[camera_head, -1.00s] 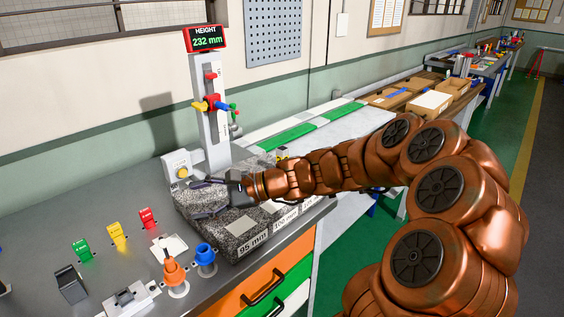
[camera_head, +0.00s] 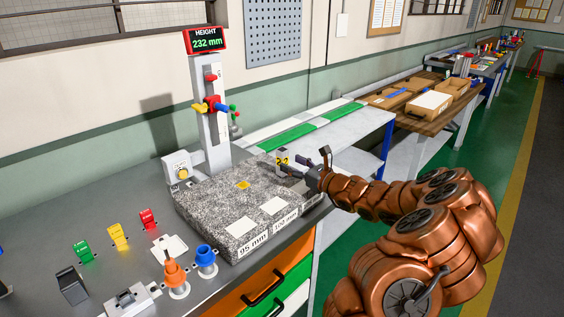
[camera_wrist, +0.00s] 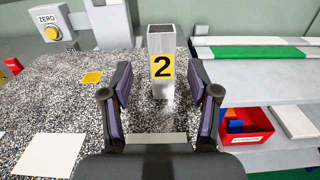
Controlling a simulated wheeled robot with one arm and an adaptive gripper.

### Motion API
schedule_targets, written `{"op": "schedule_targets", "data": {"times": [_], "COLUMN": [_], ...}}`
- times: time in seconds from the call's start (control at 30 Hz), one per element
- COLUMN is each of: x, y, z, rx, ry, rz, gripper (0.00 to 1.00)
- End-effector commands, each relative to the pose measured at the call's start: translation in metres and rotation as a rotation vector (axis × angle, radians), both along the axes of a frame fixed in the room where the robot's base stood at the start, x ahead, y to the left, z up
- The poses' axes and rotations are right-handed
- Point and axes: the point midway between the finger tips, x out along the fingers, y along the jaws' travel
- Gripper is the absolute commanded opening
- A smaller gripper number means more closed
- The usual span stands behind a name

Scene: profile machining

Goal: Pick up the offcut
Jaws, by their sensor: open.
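The offcut appears to be an upright square metal profile (camera_wrist: 161,85) with a yellow "2" label, hollow at the top. It stands on the speckled granite block (camera_head: 215,205) and is small near the block's back edge in the head view (camera_head: 283,155). My gripper (camera_head: 303,160) is open and empty, low over the block's right end. In the wrist view my gripper (camera_wrist: 160,82) has a finger on either side of the profile in the picture. The profile stands ahead of the fingers, with gaps at both sides; its depth relative to the tips is hard to tell.
A height gauge (camera_head: 209,120) reading 232 mm stands behind the block, with a ZERO button box (camera_wrist: 50,25) beside it. Pale square pads (camera_head: 240,227) and a yellow patch (camera_wrist: 92,77) mark the block. A red bin (camera_wrist: 247,125) sits at right.

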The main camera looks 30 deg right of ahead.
Motion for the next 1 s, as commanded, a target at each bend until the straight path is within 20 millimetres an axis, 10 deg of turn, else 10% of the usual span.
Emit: {"op": "schedule_targets", "data": {"times": [0.83,1.0], "x": [0.053,0.053], "y": [0.009,0.009], "z": [-0.006,-0.006], "rx": [-0.001,-0.001], "ry": [0.002,0.001], "rz": [0.002,0.002], "gripper": [0.6,0.45]}}
